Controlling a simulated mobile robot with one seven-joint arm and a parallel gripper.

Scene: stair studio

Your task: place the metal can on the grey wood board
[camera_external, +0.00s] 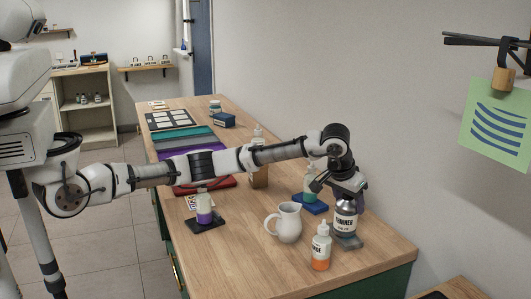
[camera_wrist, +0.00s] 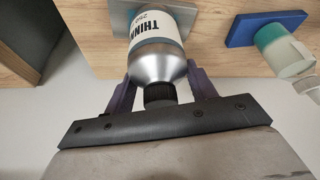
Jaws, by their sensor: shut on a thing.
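The metal can (camera_external: 345,222) is silver with a white label reading THINNER and a dark cap. It is upright in my gripper (camera_external: 344,192), whose fingers are shut around its upper part. In the wrist view the can (camera_wrist: 157,62) sits between the two purple-grey fingers of my gripper (camera_wrist: 160,88). The grey wood board (camera_external: 349,243) is directly under the can near the table's right edge. It also shows behind the can's base in the wrist view (camera_wrist: 120,22). I cannot tell whether the can's base touches the board.
A blue board (camera_external: 318,209) with a teal bottle (camera_external: 310,184) lies just behind. A white jug (camera_external: 289,222) and an orange-based bottle (camera_external: 321,247) stand close to the left and front. A purple bottle (camera_external: 204,209) stands on a dark board farther left.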

